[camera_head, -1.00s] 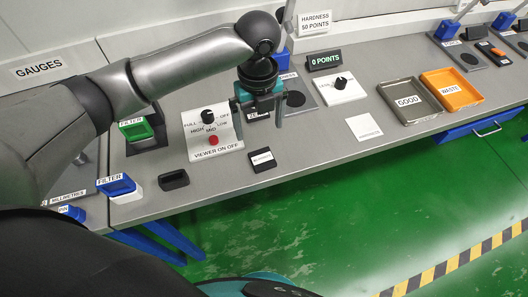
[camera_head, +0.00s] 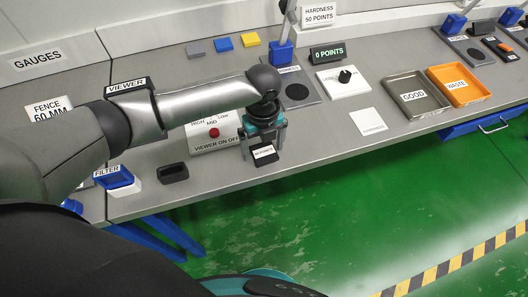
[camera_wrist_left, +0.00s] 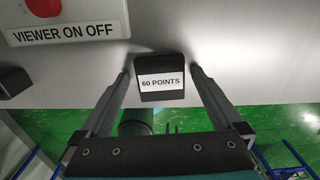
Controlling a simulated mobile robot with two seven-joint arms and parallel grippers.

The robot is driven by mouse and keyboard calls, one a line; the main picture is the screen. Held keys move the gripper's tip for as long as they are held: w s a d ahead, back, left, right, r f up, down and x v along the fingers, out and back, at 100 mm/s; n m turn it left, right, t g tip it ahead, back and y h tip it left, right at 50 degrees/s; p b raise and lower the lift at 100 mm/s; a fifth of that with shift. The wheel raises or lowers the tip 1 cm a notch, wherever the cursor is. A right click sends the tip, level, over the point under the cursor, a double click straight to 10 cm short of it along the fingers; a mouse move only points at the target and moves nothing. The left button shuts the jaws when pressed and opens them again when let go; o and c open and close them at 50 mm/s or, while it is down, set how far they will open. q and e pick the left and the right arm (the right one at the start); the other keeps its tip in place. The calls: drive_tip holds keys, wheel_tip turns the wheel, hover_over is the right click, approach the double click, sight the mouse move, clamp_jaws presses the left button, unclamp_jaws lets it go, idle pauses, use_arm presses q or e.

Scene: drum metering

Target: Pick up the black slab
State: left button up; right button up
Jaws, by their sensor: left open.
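The black slab (camera_head: 264,154) lies on the grey bench near its front edge. It carries a white label that reads 60 POINTS in the left wrist view (camera_wrist_left: 161,92). My left gripper (camera_head: 263,146) is open above the slab, pointing down. In the left wrist view its fingers (camera_wrist_left: 161,74) stand on either side of the slab. I cannot tell whether they touch it. My right gripper is not in view.
The viewer panel (camera_head: 214,142) with a red button is left of the slab, partly behind my arm. A small black block (camera_head: 173,172) lies further left. A white card (camera_head: 368,121), a grey GOOD tray (camera_head: 440,108) and an orange WASTE tray (camera_head: 482,91) are to the right.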

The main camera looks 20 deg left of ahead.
use_arm(q)
drive_tip(key=shift+c, duration=0.4)
drive_tip(key=c, duration=1.2)
drive_tip(key=shift+r, duration=0.1)
drive_tip(key=shift+c, duration=0.2)
